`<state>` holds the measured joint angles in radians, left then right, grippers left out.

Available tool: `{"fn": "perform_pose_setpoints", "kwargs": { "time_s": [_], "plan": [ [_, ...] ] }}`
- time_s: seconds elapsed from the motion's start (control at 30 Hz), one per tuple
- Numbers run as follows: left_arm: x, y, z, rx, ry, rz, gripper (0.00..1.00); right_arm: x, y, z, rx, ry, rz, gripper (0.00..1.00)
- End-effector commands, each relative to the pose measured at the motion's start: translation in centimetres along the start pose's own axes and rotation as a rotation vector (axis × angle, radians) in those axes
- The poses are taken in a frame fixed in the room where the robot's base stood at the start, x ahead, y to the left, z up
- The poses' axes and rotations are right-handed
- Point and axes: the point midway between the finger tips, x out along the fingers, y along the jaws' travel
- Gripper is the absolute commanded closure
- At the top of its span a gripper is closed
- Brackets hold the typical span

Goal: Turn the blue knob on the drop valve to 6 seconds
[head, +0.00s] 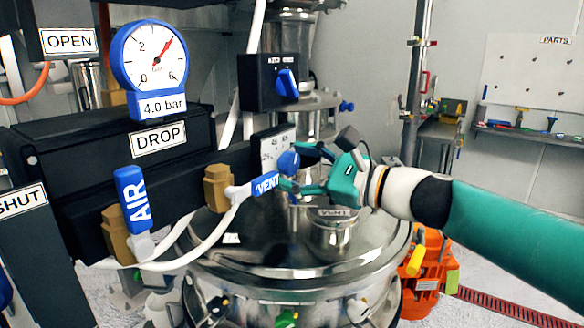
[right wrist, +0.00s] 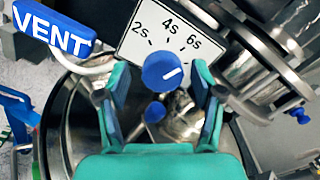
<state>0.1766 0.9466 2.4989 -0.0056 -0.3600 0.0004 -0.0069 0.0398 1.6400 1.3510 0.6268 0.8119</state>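The blue knob (right wrist: 162,72) sits at the lower edge of a white dial plate (right wrist: 165,35) marked 2s, 4s and 6s. Its white mark points right and slightly up, a little below the direction of the 6s tick. In the head view, the knob (head: 288,161) is in front of the dial plate (head: 277,145), which is partly hidden. My teal right gripper (right wrist: 162,92) is open, with one finger on each side of the knob and gaps showing between. It also shows in the head view (head: 293,179), reaching in from the right. My left gripper is not in view.
The blue VENT handle (head: 265,183) is close left of my right gripper. The blue AIR handle (head: 133,200) and a gauge (head: 150,57) are further left. A selector box with a blue switch (head: 287,83) is above. The steel vessel lid (head: 265,255) lies below.

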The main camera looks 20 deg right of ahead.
Motion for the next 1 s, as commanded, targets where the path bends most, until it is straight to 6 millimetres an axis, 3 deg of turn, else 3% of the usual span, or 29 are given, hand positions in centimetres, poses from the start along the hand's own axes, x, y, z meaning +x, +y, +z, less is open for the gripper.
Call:
{"fn": "perform_pose_setpoints", "kwargs": {
  "time_s": [0.23, 0.37, 0.8, 1.0],
  "plan": [
    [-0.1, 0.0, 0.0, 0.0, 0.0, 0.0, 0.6, -0.3, -0.1, 0.1, 0.0, -0.001, -0.003, 0.33],
    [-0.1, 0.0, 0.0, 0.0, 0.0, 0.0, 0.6, -1.5, -0.2, 0.1, 0.0, -0.001, -0.005, 0.33],
    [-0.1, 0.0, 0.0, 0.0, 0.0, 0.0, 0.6, -9.7, -0.1, -0.1, 0.001, 0.003, -0.005, 0.33],
    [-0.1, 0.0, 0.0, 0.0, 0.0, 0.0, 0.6, -11.7, 0.0, -0.1, 0.0, 0.002, -0.002, 0.33]
  ]
}}
